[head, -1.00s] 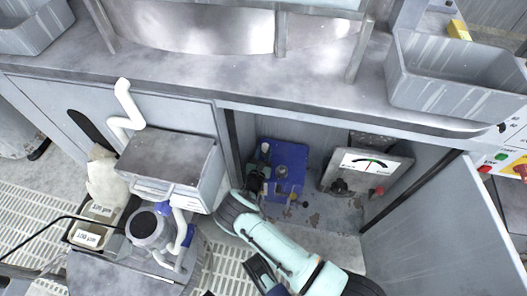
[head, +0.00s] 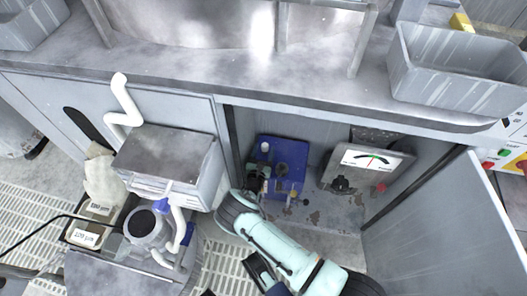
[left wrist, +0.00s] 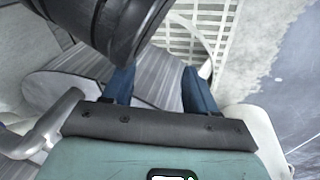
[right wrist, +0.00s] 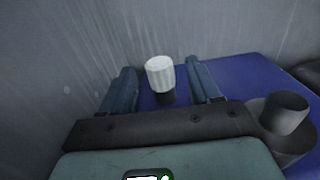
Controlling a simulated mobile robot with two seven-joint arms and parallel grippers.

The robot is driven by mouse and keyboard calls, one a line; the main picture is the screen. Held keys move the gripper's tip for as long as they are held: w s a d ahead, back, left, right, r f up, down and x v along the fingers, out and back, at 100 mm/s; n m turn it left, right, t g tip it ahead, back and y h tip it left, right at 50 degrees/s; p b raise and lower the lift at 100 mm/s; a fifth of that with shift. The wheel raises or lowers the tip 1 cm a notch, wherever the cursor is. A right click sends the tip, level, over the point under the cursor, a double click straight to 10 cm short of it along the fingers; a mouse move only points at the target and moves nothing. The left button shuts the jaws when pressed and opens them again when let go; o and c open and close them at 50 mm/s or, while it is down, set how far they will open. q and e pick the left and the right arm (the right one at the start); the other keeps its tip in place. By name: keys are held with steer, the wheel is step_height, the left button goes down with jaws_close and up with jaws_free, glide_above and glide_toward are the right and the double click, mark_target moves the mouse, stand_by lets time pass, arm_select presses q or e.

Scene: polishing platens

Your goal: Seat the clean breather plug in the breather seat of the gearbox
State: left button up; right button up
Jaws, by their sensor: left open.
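The blue gearbox (head: 297,163) stands on the floor of the open cabinet bay. A white ribbed cap, which looks like the breather plug (right wrist: 160,72), stands upright on a dark stem or collar at the gearbox's blue top; it is small in the head view (head: 265,147). How deep it sits cannot be told, and the seat is hidden beneath it. My right gripper (right wrist: 164,85) is open around the plug, with a gap on both sides. My left gripper (left wrist: 159,85) is open and empty, away from the gearbox, above a grey surface and floor grating.
A dark cylindrical fitting (right wrist: 285,113) rises beside the plug. A gauge box (head: 367,168) stands right of the gearbox. The cabinet walls and open door (head: 445,215) hem in the bay. At left are a grey drawer box (head: 165,165), a round jar (head: 145,225) and labelled containers (head: 85,237).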

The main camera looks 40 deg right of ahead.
arm_select(q)
steer(key=s+f+g, duration=0.1)
steer(key=s, duration=0.4)
arm_select(e)
steer(key=shift+a, duration=0.1)
steer(key=p+v, duration=0.2)
steer(key=v, duration=0.6)
steer(key=shift+s+a+r+p, duration=0.1)
steer(key=shift+s+a+p, duration=0.1)
steer(key=shift+s+p, duration=0.1)
arm_select(q)
steer(key=w+r+t, duration=0.1)
steer(key=w+r, duration=0.4)
steer(key=shift+d+p, duration=0.35)
steer(key=shift+d, duration=0.05)
arm_select(e)
steer(key=v, duration=0.4)
steer(key=shift+s+a, duration=0.2)
arm_select(q)
steer(key=shift+r, duration=0.1)
